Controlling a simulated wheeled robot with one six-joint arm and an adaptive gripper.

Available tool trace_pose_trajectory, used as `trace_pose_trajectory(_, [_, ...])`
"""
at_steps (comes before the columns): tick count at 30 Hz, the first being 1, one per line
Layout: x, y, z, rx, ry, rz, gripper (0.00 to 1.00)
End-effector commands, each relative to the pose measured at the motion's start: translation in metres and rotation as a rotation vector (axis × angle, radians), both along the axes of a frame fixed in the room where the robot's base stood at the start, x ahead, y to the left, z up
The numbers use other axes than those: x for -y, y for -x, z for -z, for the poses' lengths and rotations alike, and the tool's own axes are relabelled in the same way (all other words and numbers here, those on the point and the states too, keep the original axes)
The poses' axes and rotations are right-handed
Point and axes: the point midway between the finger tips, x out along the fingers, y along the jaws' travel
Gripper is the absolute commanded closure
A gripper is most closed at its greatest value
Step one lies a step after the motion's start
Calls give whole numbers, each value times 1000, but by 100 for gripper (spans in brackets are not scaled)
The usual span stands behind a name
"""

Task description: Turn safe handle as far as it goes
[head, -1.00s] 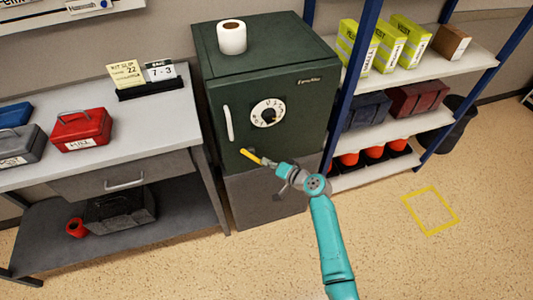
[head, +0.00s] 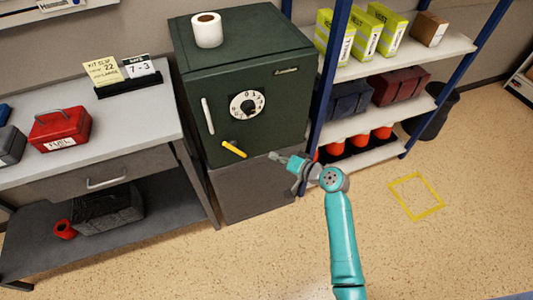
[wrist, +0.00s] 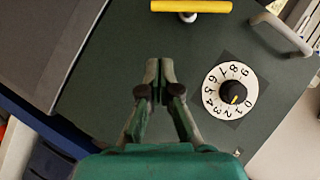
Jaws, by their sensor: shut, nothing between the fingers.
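The dark green safe (head: 270,140) stands on a grey base, its door closed. Its handle is a yellow bar (head: 233,148) low on the door, sloping down to the right. In the wrist view the handle (wrist: 190,6) lies across the top edge on a pale stub, partly cut off. My gripper (head: 273,156) is to the right of the handle, apart from it. In the wrist view my gripper (wrist: 160,70) has its fingertips together, empty, in front of the green door and below the handle in the picture.
A white numbered dial (head: 248,104) and a pale upright pull bar (head: 208,115) are on the door. A paper roll (head: 207,30) stands on top. A blue-framed shelf (head: 400,60) stands close on the right, a desk (head: 150,110) on the left. Floor in front is clear.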

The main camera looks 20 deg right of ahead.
Motion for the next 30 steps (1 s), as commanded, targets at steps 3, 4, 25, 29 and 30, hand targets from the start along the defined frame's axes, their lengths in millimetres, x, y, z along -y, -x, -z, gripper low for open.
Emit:
trace_pose_trajectory(3, [7, 10, -4, 1, 0, 2, 100])
trace_pose_trajectory(4, [7, 12, -5, 1, 0, 2, 100])
trace_pose_trajectory(25, [8, 17, -4, -2, 3, 1, 100])
trace_pose_trajectory(29, [3, 32, 10, -14, 22, 24, 100])
trace_pose_trajectory(30, [0, 41, 17, -19, 35, 38, 100])
